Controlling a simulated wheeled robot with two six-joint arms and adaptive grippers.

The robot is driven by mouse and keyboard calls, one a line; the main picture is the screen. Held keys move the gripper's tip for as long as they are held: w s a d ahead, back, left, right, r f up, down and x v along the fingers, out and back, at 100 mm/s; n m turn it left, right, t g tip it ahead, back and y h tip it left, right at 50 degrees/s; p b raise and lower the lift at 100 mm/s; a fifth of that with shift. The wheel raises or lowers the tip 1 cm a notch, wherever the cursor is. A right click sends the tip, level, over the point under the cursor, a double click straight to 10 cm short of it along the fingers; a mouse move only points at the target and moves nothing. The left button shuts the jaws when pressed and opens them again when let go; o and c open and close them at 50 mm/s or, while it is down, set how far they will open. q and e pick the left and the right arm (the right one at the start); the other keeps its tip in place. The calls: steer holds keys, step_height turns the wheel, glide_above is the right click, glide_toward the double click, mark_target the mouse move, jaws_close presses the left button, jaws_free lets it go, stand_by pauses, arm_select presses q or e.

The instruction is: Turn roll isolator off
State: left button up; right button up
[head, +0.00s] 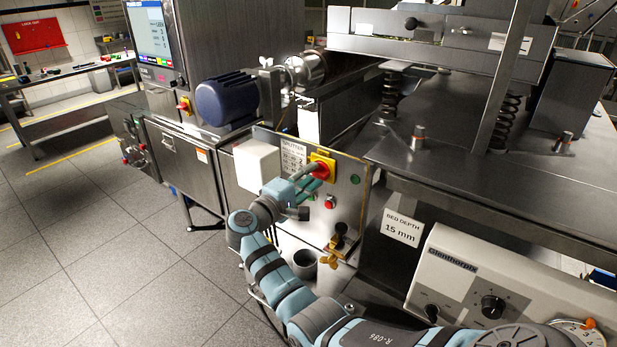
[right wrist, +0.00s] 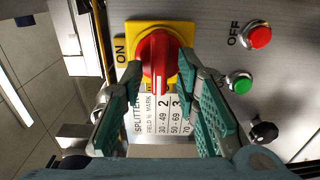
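A red rotary isolator knob (head: 322,166) on a yellow plate sits on the grey control panel (head: 345,200) of the machine. In the right wrist view the same red knob (right wrist: 156,62) shows up close, with "ON" on the plate at its left. My right gripper (head: 307,181) is at the knob. In the right wrist view the right gripper (right wrist: 158,82) is open, with one finger on each side of the knob's lower end; I cannot tell whether they touch it. My left gripper is not in view.
A red button (right wrist: 259,36) marked "OFF" and a green button (right wrist: 240,83) are beside the knob. A black knob (right wrist: 264,132) is nearby. A white box (head: 257,165) and blue motor (head: 227,98) project near the panel. Another red-yellow switch (head: 185,105) is farther left.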

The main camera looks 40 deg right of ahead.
steer(key=v, duration=0.7)
steer(key=shift+a, duration=0.25)
steer(key=shift+d, duration=0.15)
steer(key=shift+s+f, duration=0.1)
steer(key=shift+s, duration=0.05)
